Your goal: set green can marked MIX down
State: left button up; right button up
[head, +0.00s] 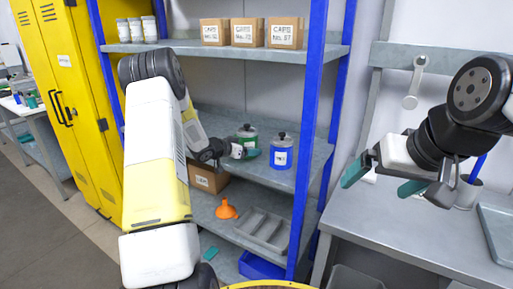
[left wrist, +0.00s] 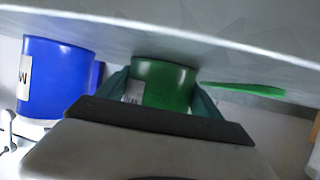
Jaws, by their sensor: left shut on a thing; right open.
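The green can (head: 246,132) with a black knob is on the middle shelf (head: 268,173) of the blue-post rack, towards the back. My left gripper (head: 245,152) reaches in from the left and is shut on the green can. In the left wrist view the green can (left wrist: 163,85) sits between the fingers, close to the shelf surface; I cannot tell whether it touches. Its label is mostly hidden and unreadable. My right gripper (head: 383,180) is open and empty above the grey workbench.
A blue can (head: 281,152) with a white label stands right of the green can. A cardboard box (head: 209,178), orange funnel (head: 227,209) and grey tray (head: 262,230) are on the shelf below. A blue rack post (head: 311,130) stands to the right.

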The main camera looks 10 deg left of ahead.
pick_arm(q)
jog(key=o, duration=1.9)
jog(key=shift+f, duration=0.1)
